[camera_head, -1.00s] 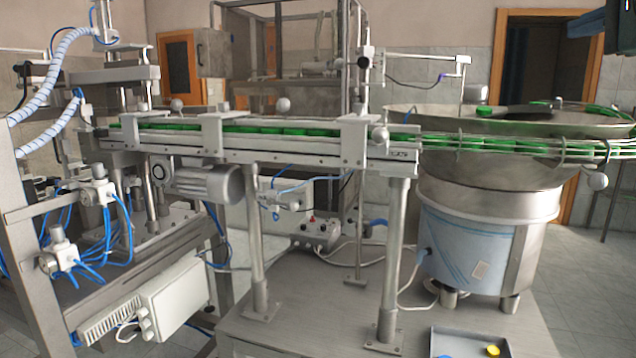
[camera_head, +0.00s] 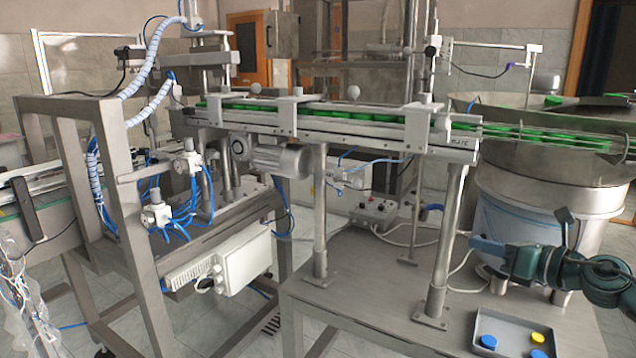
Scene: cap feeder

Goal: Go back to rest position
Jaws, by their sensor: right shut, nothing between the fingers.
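My right gripper (camera_head: 477,242) and its dark teal arm come in from the right in the head view. The gripper is shut and empty, pointing left in front of the silver feeder bowl's base. It is above the table, up and left of a grey tray (camera_head: 478,322). The tray holds blue caps (camera_head: 488,342) and a yellow cap (camera_head: 537,337). My left gripper is not in view.
A conveyor rail (camera_head: 300,125) with green caps runs across the middle to the feeder bowl (camera_head: 540,150). Metal posts stand on the table (camera_head: 370,290). A machine frame (camera_head: 110,200) with blue hoses fills the left. The table's front middle is clear.

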